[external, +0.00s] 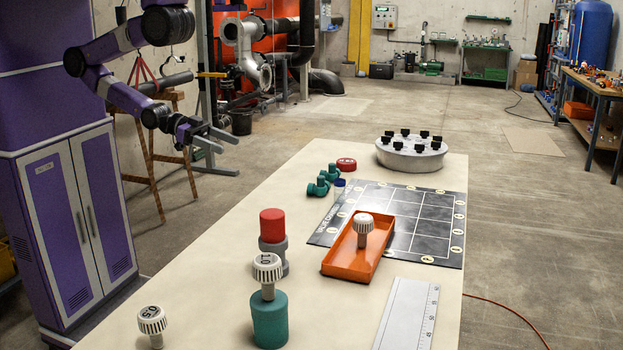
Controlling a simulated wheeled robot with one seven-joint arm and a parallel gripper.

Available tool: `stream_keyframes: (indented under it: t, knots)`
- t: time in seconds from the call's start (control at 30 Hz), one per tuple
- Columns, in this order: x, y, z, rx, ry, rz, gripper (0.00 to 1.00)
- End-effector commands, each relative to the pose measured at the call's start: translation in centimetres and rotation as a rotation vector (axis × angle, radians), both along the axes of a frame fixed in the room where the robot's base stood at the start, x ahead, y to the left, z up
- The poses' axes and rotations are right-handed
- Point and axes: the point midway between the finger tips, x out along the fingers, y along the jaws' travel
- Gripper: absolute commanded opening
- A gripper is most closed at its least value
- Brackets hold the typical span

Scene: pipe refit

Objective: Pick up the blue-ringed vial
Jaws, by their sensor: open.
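A small clear vial with a blue ring (340,183) stands at the left edge of the black grid board, beside some teal fittings. It is small in this view, and its lower part is hard to make out. My gripper (230,145) is open and empty. It is to the left of the table's far part, up and left of the vial in the picture and well apart from it.
Teal fittings (320,185) and a red cap (346,164) lie close to the vial. The black grid board (432,225) carries an orange tray (348,262) with a white-knobbed piece (363,226). A round grey holder with black knobs (410,156) stands at the far end. A red-topped grey fitting (272,225), a teal block with a dial (270,318), another dial (152,320) and a ruler (407,315) are nearer.

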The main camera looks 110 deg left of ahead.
Motion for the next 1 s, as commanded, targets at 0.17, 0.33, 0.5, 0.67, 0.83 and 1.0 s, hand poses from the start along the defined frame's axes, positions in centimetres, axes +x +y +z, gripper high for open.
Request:
stream_keyframes:
  t: [0.17,0.33,0.5,0.67,0.83,1.0]
  knots:
    - [0.0,0.0,0.0,0.000,0.000,0.000,0.70]
    - [0.0,0.0,0.0,0.000,0.000,0.000,0.60]
    - [0.0,0.0,0.0,0.000,0.000,0.000,0.56]
    - [0.1,0.0,0.0,0.000,0.000,0.001,0.56]
    - [1.7,1.1,-1.9,0.008,0.018,0.021,0.56]
    - [5.9,3.2,-5.9,0.005,0.073,0.052,0.56]
